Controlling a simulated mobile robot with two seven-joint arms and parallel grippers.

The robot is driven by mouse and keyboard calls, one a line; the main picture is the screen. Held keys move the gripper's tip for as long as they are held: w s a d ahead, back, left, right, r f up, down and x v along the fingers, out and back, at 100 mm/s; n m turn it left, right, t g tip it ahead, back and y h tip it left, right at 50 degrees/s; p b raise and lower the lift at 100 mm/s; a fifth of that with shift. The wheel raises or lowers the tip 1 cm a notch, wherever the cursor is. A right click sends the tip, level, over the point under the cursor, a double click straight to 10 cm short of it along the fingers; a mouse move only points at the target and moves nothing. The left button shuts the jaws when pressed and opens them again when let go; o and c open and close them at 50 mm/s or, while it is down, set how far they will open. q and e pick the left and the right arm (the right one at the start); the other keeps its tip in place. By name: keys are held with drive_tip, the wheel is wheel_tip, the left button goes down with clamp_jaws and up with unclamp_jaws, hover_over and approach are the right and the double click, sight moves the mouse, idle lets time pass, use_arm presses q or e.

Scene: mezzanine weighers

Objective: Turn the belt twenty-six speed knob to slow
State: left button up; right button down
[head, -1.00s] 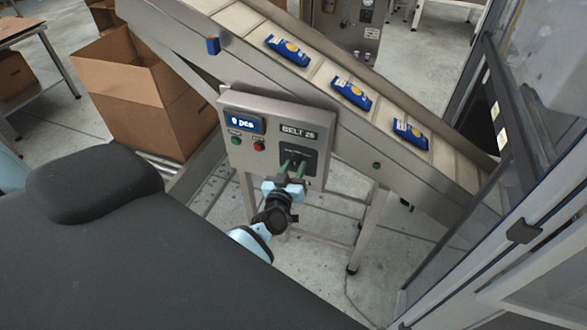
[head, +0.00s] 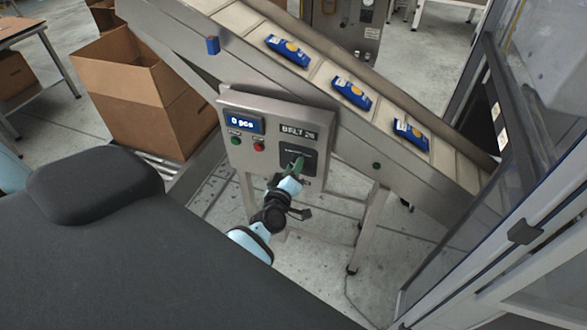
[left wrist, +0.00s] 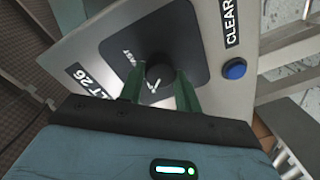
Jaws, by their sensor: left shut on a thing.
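The grey control box (head: 272,120) carries a "BELT 26" label and a dark plate with the speed knob. The round black knob (left wrist: 159,71) shows in the left wrist view, with a white mark near its lower edge; a word like "FAST" is printed beside it. In the head view the knob is hidden behind my left gripper (head: 299,163). The green fingers of my left gripper are closed on the knob, one on each side, and the wrist looks turned. My right gripper is in neither view.
The box has a "0 pcs" display (head: 243,123), a green button (head: 236,141) and a red button (head: 259,147). A blue button (left wrist: 234,68) marked "CLEAR" is near the knob. Behind, a sloping conveyor (head: 232,17) carries blue packs (head: 351,92). Cardboard boxes stand left.

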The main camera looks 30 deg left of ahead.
use_arm(q)
drive_tip(key=shift+n, duration=0.6)
drive_tip(key=o, duration=1)
drive_tip(key=v, duration=0.8)
